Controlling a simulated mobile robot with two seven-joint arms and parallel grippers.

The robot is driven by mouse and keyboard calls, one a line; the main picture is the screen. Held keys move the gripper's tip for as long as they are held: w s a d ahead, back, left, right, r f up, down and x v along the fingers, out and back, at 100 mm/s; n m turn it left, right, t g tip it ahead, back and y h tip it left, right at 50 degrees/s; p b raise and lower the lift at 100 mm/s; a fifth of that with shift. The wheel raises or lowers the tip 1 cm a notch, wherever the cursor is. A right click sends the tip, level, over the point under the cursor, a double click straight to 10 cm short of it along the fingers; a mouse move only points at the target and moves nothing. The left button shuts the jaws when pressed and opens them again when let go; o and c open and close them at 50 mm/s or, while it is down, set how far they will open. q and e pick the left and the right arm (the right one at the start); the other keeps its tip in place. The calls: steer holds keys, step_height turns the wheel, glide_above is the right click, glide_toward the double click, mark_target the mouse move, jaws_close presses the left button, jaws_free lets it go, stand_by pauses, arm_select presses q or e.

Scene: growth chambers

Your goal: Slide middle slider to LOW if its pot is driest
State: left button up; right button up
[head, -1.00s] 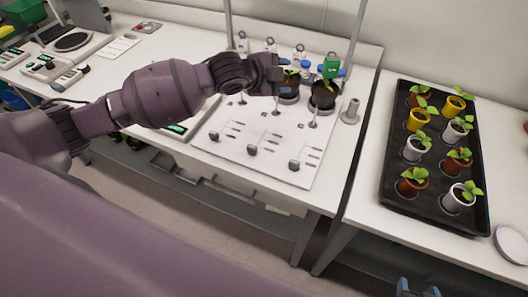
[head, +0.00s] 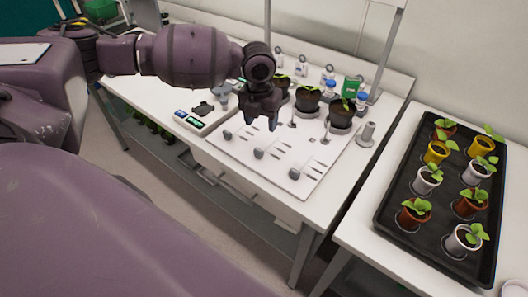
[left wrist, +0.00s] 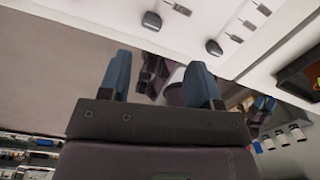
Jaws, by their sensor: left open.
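A white panel (head: 318,178) on the bench carries three sliders. The middle slider's dark knob (head: 259,153) stands between the left knob (head: 227,134) and the right knob (head: 294,173). All three knobs are at the front of the panel, near their slots' front ends; the labels are too small to read. Three dark pots with plants stand behind: left pot (head: 282,88), middle pot (head: 308,98), right pot (head: 341,113). Their soil dryness cannot be told. My left gripper (head: 261,125) points down above the panel, behind the middle knob, open and empty; its spread fingers show in the left wrist view (left wrist: 158,85).
A black tray (head: 392,215) of several small plants stands on the right bench, across a gap. A grey cylinder (head: 367,134) stands right of the panel. Bottles and a green box (head: 352,86) line the back. A small device (head: 190,120) lies left of the panel.

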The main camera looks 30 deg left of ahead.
mark_target(258, 150)
arm_select(q)
steer(key=f+m, duration=0.1)
steer(key=f, duration=0.2)
steer(key=f+m, duration=0.1)
steer(key=f, duration=0.7)
steer(key=shift+s+a+m+b, duration=0.3)
steer(key=shift+a+m, duration=0.05)
steer(key=shift+m, duration=0.05)
arm_select(e)
steer(key=shift+a+f, duration=0.2)
steer(key=shift+f, duration=0.2)
